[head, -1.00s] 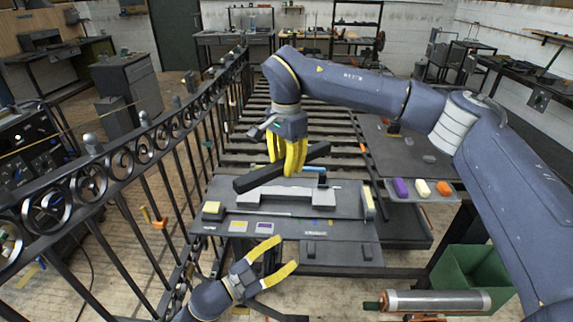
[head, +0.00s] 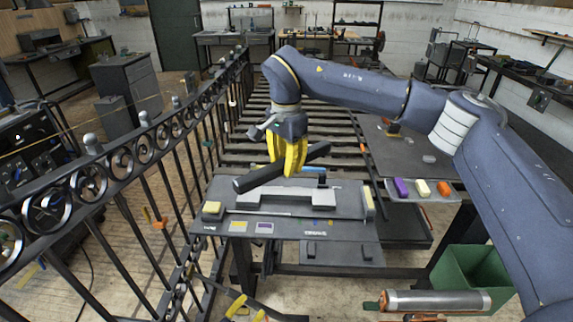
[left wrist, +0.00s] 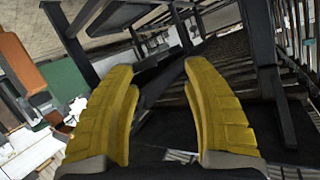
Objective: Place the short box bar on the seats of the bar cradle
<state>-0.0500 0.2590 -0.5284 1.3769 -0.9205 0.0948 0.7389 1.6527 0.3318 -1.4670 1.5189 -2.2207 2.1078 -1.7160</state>
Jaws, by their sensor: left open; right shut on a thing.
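The short box bar (head: 252,180) is a dark bar held in my right gripper (head: 287,173), whose yellow fingers are shut around its middle. The bar runs aslant, its left end nearer to me, and appears above the table. The bar cradle (head: 284,199) is a light grey piece with raised ends, lying on the dark table below and slightly nearer than the bar. Whether the bar touches it cannot be told for sure, but they look apart. My left gripper (head: 246,307) is low at the bottom edge, open and empty; its yellow fingers also show in the left wrist view (left wrist: 163,110).
The dark table (head: 225,190) carries yellow blocks (head: 212,209) at its sides and small labels in front. An iron railing (head: 150,150) stands to the left. A tray (head: 400,198) with purple, cream and orange blocks is at right, above a green bin (head: 470,275) and a metal cylinder (head: 435,301).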

